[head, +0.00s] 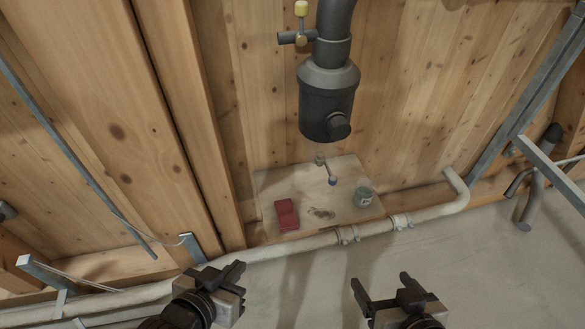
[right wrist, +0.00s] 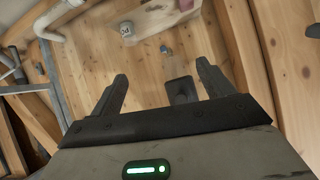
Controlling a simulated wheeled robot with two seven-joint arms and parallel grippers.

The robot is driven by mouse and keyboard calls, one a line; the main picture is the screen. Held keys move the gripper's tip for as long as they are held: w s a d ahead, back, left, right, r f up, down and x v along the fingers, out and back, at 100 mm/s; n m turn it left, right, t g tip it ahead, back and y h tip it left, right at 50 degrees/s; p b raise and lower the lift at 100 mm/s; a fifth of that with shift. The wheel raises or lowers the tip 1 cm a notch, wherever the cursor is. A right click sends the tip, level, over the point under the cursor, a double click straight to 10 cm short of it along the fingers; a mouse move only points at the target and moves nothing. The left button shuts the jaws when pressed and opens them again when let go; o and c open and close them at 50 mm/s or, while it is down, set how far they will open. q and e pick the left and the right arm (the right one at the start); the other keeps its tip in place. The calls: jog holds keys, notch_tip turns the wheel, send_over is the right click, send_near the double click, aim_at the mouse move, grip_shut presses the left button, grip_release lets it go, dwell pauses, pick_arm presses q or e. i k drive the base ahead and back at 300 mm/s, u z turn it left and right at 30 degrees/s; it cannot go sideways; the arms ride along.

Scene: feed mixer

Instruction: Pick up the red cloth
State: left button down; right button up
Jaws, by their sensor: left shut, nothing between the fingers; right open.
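The red cloth (head: 287,214) lies folded on the left front part of a pale wooden board (head: 337,174) in the head view. My right gripper (head: 380,279) is open and empty, nearer to me and to the right of the cloth. Its two spread fingers also show in the right wrist view (right wrist: 161,72). Neither gripper touches the cloth.
A grey-green mug (head: 364,196) stands on the board's right side. A small blue-tipped item (head: 332,181) and a dark patch (head: 321,212) are near the middle. A dark canister (head: 328,98) is above the board. A pale pipe (head: 345,235) runs along its front.

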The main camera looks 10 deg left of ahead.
aim_at(287, 221)
jog(key=z, duration=2.05)
jog(key=k, duration=0.1)
jog(key=u, duration=0.8)
jog(key=i, duration=0.6)
jog(key=u, duration=1.25)
